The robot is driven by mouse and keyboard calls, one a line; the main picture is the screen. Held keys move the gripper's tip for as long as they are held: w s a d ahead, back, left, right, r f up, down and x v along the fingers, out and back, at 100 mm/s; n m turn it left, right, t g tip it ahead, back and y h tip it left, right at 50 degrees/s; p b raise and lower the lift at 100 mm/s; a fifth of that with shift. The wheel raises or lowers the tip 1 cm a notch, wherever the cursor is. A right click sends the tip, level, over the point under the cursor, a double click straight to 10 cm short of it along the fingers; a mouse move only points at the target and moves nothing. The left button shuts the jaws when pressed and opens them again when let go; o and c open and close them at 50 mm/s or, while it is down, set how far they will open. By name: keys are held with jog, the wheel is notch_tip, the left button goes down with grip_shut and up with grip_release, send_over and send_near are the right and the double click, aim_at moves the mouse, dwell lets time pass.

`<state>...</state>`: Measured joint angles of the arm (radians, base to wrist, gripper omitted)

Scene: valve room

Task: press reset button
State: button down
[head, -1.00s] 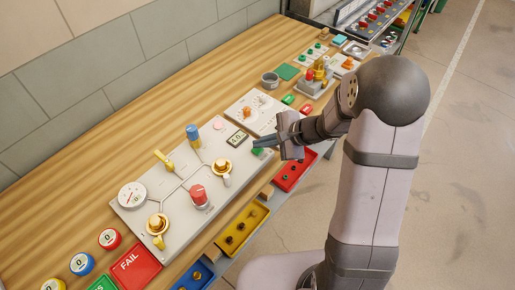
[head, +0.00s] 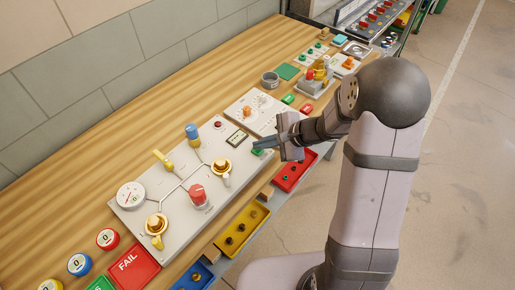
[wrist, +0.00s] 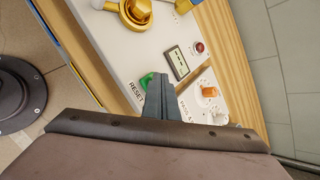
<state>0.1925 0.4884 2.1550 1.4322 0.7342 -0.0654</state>
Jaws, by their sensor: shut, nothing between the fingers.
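The green reset button (head: 257,152) sits at the right end of the pale valve panel (head: 150,205), below a small display. In the wrist view the button (wrist: 148,79) is partly hidden behind my fingers, next to the printed word RESET. My gripper (head: 258,142) is shut and empty, its fingertips right over the button. In the wrist view the fingertips (wrist: 143,72) overlap the button's edge; I cannot tell whether they touch it. The display (wrist: 178,63) shows dashes. A dark red lamp (head: 218,123) sits near the display.
The panel carries a red knob (head: 198,196), a blue-topped fitting (head: 193,135), gold valves and a gauge (head: 131,195). A second panel with an orange knob (head: 247,111) adjoins on the right. Coloured bins hang along the bench's front edge. The wooden bench behind the panel is clear.

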aim_at(261, 151)
dwell(0.5)
jog(key=shift+r+p, duration=0.6)
jog(key=shift+r, duration=0.25)
notch_tip(261, 151, up, 5)
jog(key=p, duration=0.3)
jog(key=shift+p, duration=0.35)
dwell(0.6)
